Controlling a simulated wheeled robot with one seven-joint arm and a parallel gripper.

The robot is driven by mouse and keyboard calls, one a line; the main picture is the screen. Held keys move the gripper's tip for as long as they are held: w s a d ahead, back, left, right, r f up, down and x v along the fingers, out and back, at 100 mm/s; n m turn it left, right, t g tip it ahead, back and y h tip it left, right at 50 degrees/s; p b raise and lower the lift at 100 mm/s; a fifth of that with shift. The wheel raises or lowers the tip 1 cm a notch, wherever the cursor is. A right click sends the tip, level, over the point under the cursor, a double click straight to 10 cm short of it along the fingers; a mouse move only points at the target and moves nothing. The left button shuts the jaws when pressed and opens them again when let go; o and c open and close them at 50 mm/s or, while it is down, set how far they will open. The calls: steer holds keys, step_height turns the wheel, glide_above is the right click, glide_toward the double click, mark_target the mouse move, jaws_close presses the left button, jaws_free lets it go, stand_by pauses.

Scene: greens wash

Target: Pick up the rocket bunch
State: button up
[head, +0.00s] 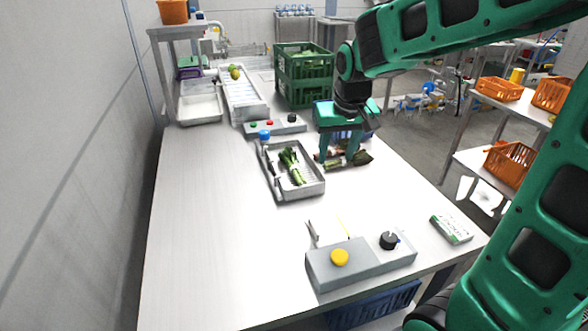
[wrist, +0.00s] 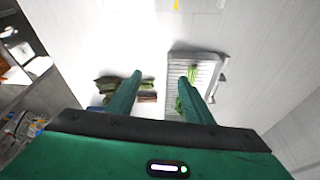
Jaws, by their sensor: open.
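My gripper (head: 338,148) is open and points down over the table, just right of a ribbed tray. Leafy bunches with dark green tops and pale or reddish stems (head: 361,158) lie on the table under and beside its fingers. In the wrist view they lie (wrist: 108,88) around the left finger, partly hidden by it; nothing is held between the fingers (wrist: 160,78). Another bunch (head: 294,167), bright green with pale stems, lies in the tray (head: 312,191), partly behind the right finger in the wrist view. I cannot tell for certain which is the rocket bunch.
A grey control box with a yellow button (head: 340,257) stands at the table's front, and a smaller button box (head: 275,126) behind the tray. Stacked green crates (head: 304,73) stand at the back. The table's left side is clear.

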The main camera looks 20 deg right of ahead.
steer(key=n, duration=0.1)
glide_toward(295, 166)
step_height(295, 166, down, 3)
steer(key=shift+w+f+t+y, duration=0.1)
steer(key=shift+f+t+y, duration=0.05)
steer(key=shift+t+y, duration=0.2)
steer(key=shift+d+x, duration=0.15)
steer(key=shift+x, duration=1.45)
steer(key=shift+d+x, duration=0.15)
steer(key=shift+x, duration=1.4)
steer(key=shift+w, duration=0.1)
jaws_close()
